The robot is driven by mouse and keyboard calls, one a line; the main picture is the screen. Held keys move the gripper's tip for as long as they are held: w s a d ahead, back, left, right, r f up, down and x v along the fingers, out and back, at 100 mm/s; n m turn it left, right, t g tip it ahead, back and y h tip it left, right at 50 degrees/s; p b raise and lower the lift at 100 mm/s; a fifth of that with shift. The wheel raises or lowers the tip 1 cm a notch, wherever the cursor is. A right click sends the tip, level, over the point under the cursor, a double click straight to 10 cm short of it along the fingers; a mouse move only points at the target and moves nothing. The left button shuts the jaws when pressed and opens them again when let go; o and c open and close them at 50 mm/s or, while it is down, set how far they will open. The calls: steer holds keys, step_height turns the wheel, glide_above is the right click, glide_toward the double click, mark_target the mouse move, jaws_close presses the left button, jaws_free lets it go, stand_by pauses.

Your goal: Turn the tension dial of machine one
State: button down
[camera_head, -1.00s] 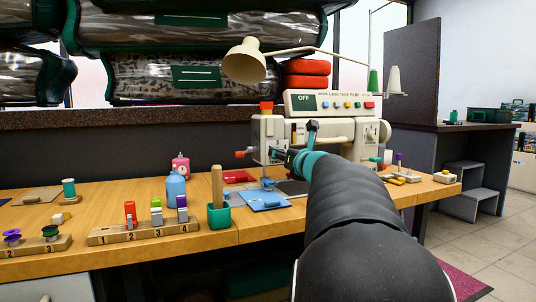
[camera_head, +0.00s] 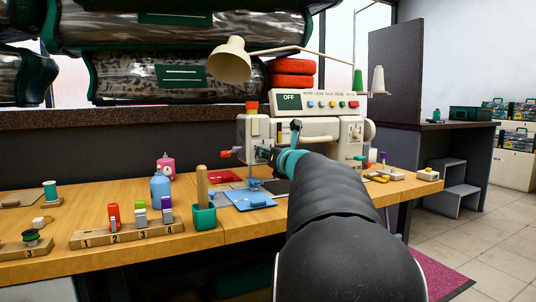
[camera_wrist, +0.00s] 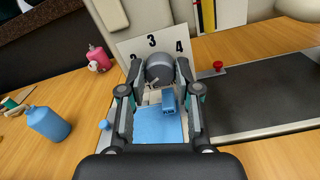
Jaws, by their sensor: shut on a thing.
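The cream sewing machine (camera_head: 320,130) stands on the wooden table, with a panel reading OFF on top. In the wrist view, a grey round dial (camera_wrist: 160,66) sits in front of a white plate (camera_wrist: 133,46) marked 3 and 4. My gripper (camera_wrist: 160,73) has its two fingers on either side of this dial and is shut on it. In the head view, my gripper (camera_head: 274,154) is at the machine's left end, and my arm hides part of the machine.
A blue pad (camera_head: 250,199) lies below my gripper. A green cup (camera_head: 204,218) with a wooden handle, a blue bottle (camera_head: 160,188) and a numbered spool rack (camera_head: 128,233) stand to the left. A beige lamp (camera_head: 230,60) hangs above the machine.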

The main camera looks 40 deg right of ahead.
steer(key=shift+r, duration=0.1)
steer(key=m+p, duration=0.6)
steer(key=m, duration=0.5)
steer(key=shift+m, duration=0.3)
stand_by(0.4)
steer(key=c, duration=0.8)
jaws_free()
steer(key=v, duration=1.2)
